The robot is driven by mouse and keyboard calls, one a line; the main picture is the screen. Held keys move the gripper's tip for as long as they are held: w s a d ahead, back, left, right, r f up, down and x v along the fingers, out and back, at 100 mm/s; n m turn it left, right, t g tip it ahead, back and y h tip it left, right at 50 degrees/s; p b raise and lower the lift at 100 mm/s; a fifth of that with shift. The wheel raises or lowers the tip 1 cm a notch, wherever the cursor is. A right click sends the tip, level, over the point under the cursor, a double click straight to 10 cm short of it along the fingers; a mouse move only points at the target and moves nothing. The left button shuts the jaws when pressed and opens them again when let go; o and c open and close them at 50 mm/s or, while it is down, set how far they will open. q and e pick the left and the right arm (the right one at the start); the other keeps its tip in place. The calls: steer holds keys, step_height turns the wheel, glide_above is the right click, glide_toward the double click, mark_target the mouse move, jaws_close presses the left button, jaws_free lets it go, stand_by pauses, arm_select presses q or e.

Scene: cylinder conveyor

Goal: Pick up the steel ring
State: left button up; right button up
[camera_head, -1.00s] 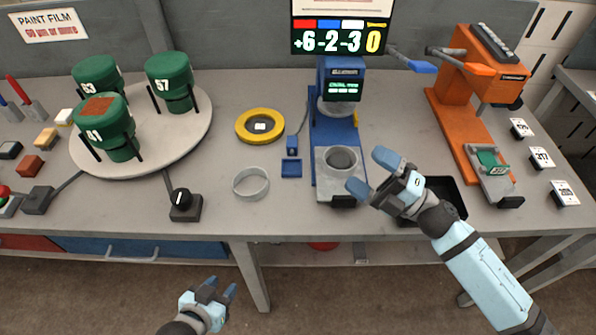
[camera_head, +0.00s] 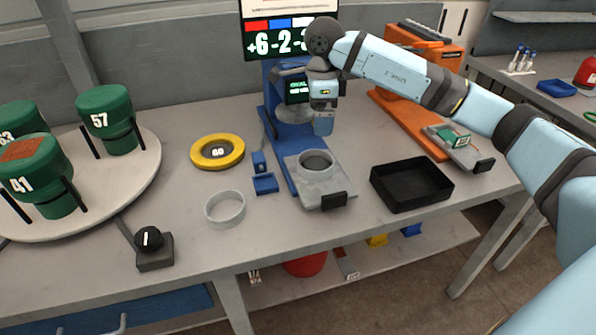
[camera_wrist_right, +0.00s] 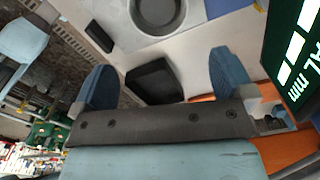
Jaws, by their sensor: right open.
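A light grey steel ring (camera_head: 226,220) lies flat on the table, left of the blue device (camera_head: 282,160) and below the yellow ring. A darker grey round cup (camera_head: 317,162) sits in the grey block at the front of the blue device; it also shows at the top of the right wrist view (camera_wrist_right: 158,18). My right gripper (camera_head: 323,124) hangs above and behind that cup, close to the blue device's column, apart from the steel ring. In the right wrist view its two blue fingers (camera_wrist_right: 165,75) are spread with nothing between them. My left gripper is out of view.
A yellow ring (camera_head: 217,152) marked 60 and a small blue tray (camera_head: 265,184) lie near the steel ring. A black knob box (camera_head: 154,250) stands to its lower left. A turntable (camera_head: 130,190) with green drums fills the left. A black tray (camera_head: 411,188) is on the right.

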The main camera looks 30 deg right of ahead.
glide_above(316, 162)
steer(key=f, duration=0.6)
steer(key=shift+s+d+f, duration=0.2)
steer(key=shift+d+f, duration=0.1)
steer(key=shift+f, duration=0.05)
steer(key=shift+w+a+f+b, duration=0.1)
steer(key=shift+a+f+b, duration=0.15)
steer(key=shift+f, duration=1.45)
steer(key=shift+w+a+f+b, duration=0.1)
steer(key=shift+f+b, duration=0.1)
steer(key=shift+f, duration=1.45)
steer(key=c, duration=0.6)
steer(key=shift+r, duration=0.15)
